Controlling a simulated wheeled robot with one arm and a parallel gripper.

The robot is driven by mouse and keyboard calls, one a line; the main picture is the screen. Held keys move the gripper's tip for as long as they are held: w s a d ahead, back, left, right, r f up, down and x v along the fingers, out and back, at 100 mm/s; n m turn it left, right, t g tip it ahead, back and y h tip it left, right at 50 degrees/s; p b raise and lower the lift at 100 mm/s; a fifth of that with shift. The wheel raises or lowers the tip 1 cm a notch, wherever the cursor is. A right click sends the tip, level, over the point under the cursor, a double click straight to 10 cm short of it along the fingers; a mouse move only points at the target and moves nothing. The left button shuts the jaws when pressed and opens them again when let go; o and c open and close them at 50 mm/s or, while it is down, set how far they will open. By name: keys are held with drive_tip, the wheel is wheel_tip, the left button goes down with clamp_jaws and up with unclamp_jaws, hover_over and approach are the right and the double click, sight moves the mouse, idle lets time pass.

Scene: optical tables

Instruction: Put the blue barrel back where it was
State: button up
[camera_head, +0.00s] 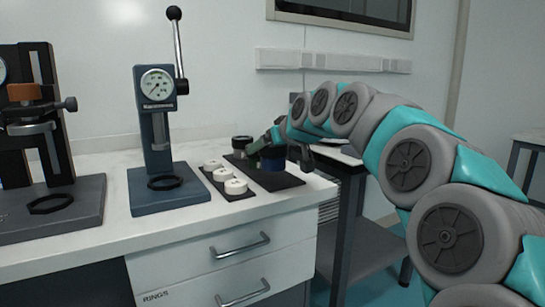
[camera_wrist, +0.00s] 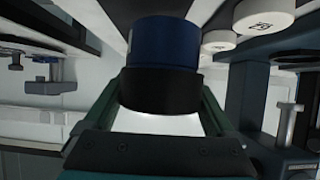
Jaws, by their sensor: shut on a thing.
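The blue barrel (camera_head: 271,180) is at the black mat (camera_head: 292,182) near the right end of the white bench, partly hidden by my gripper. In the wrist view the barrel (camera_wrist: 162,45) shows a blue body and a wide black band (camera_wrist: 160,92). My gripper (camera_head: 270,157) reaches in from the right and is shut on the barrel, with one green finger on each side in the wrist view (camera_wrist: 161,88). The barrel looks upright. I cannot tell whether its base touches the mat.
A dark barrel (camera_head: 242,143) stands behind on the mat. Several white numbered discs (camera_head: 235,187) sit on a dark strip just left. A blue gauge press (camera_head: 153,140) and a black press stand further left. The bench's right edge is close.

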drive_tip(key=w, duration=0.2)
drive_tip(key=shift+w+d, duration=0.3)
drive_tip(key=shift+w+d+f, duration=0.1)
drive_tip(key=shift+w+f, duration=0.1)
drive_tip(key=shift+w, duration=0.2)
drive_tip(key=shift+f+p, duration=0.35)
drive_tip(key=shift+f, duration=1.4)
drive_tip(key=shift+f, duration=0.1)
drive_tip(key=o, duration=1.4)
drive_tip(key=shift+c, duration=0.2)
